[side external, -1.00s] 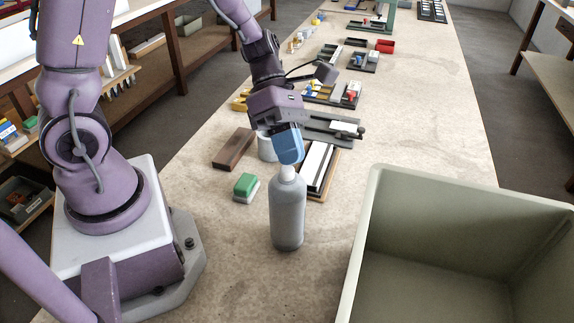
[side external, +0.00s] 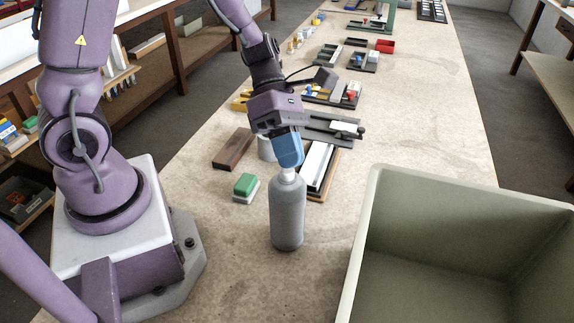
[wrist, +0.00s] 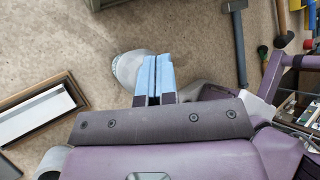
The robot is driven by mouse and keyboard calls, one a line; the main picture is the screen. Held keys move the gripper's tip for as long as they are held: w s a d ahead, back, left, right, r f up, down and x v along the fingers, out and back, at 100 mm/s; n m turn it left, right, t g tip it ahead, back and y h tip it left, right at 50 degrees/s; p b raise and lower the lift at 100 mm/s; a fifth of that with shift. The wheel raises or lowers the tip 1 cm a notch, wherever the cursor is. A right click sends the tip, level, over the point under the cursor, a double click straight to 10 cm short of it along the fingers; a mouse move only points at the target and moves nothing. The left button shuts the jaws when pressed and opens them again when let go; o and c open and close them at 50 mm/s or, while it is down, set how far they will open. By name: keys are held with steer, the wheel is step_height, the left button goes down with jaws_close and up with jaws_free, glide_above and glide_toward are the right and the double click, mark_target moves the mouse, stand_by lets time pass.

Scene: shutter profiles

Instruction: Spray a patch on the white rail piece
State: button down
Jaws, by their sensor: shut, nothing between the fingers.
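A grey spray bottle (side external: 287,212) with a pale top stands upright on the bench. The white rail piece (side external: 317,163) lies in a dark, wood-edged holder just behind and right of the bottle. It also shows at the left of the wrist view (wrist: 38,113). My gripper (side external: 289,163) points down with its blue fingers shut and empty, right at the bottle's top. In the wrist view the fingers (wrist: 153,58) are together, with the pale bottle (wrist: 126,68) partly hidden behind them. I cannot tell whether they press on the top.
A green-and-white block (side external: 246,186) and a brown block (side external: 234,148) lie left of the bottle. A large grey-green bin (side external: 368,215) stands at the front right. A hammer (wrist: 238,45) shows in the wrist view. Trays of parts line the bench behind.

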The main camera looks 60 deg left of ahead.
steer(key=shift+r, duration=0.35)
steer(key=shift+r, duration=3)
steer(key=shift+f, duration=3.05)
steer(key=shift+f, duration=0.15)
